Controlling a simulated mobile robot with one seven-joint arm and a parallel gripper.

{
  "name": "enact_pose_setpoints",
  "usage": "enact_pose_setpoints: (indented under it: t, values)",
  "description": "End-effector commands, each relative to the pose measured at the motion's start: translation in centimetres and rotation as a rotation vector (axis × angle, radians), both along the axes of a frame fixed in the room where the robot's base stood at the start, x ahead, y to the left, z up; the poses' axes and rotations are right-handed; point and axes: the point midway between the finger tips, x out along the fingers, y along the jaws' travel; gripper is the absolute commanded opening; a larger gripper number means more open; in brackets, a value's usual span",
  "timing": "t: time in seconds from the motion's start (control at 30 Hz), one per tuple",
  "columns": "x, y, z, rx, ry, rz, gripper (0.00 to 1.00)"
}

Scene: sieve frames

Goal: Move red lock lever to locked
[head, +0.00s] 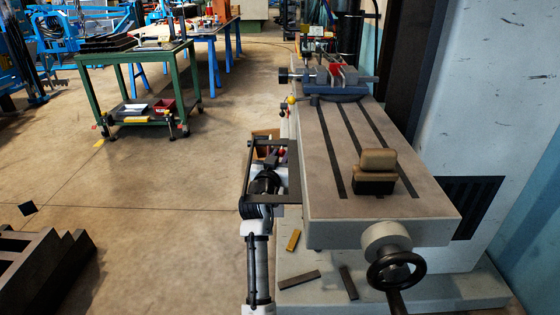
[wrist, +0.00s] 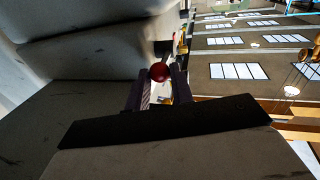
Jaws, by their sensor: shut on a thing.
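The red ball knob of the lock lever (wrist: 159,72) shows in the middle of the wrist view, beside the grey machine body. The two dark fingers of my gripper (wrist: 160,82) stand on either side of it and are shut on it. The lever's shaft is mostly hidden, so its angle cannot be told. In the head view my gripper (head: 270,150) is low at the left side of the machine table (head: 320,190); its fingertips and the lever are not clear there.
A vise (head: 340,80) stands at the table's far end. A small yellow knob (head: 291,100) sticks out at the far left edge. A brown and black block (head: 376,172) sits on the table. A handwheel (head: 396,270) is at the near end. Open floor lies left of my arm.

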Motion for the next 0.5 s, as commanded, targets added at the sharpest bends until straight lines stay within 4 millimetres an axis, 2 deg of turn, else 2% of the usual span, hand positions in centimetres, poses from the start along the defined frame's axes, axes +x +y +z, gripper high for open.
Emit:
enact_pose_setpoints:
  t: [0.03, 0.5]
  values:
    - [0.0, 0.0, -0.8, 0.0, -0.017, 0.0, 0.0]
    - [0.1, 0.0, -2.9, -0.001, -0.208, 0.0, 0.0]
